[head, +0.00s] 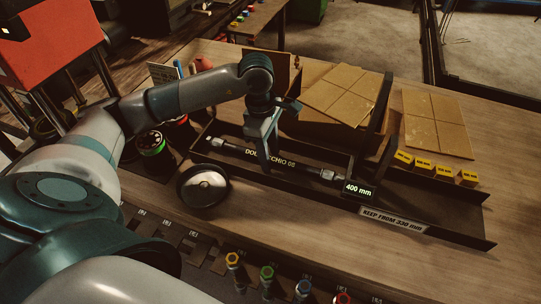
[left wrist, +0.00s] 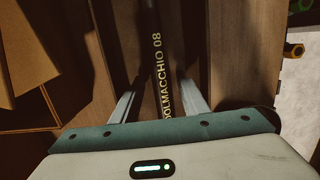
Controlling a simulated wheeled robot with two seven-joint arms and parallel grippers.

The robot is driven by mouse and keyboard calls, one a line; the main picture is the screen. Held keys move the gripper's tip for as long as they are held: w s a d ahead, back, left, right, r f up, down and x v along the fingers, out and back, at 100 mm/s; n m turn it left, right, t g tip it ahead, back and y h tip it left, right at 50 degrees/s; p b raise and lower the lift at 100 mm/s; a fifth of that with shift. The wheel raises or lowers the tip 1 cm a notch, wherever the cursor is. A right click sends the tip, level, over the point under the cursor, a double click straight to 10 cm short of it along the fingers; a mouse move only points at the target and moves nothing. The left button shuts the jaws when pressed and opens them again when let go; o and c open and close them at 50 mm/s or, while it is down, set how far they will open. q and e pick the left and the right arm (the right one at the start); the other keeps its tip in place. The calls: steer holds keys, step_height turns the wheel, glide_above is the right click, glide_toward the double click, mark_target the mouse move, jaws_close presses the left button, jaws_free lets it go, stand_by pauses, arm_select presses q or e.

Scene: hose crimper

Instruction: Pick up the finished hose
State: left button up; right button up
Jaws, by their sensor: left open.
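The finished hose (head: 305,169) is a dark hose with pale lettering and metal fittings at both ends. It lies lengthwise in a long dark tray (head: 455,236) on the wooden bench. My left gripper (head: 268,160) is over the middle of the hose, pointing down, with its jaws open. In the left wrist view the hose (left wrist: 157,60) runs between the two fingers (left wrist: 158,106), with a gap on each side. I cannot tell how far above the hose the fingertips are. My right gripper is not in view.
A small display reading 400 mm (head: 358,189) stands by the hose's right end. Dark uprights (head: 378,120) rise from the tray. Cardboard pieces (head: 335,90) lie behind it. Yellow blocks (head: 423,166) sit at right.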

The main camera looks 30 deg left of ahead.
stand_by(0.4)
arm_select(q)
jaws_close()
steer(key=shift+r, duration=0.15)
step_height(320, 180, up, 9)
steer(key=p, duration=0.3)
steer(key=shift+f+p, duration=0.2)
steer(key=shift+p, duration=0.1)
steer(key=shift+r, duration=0.6)
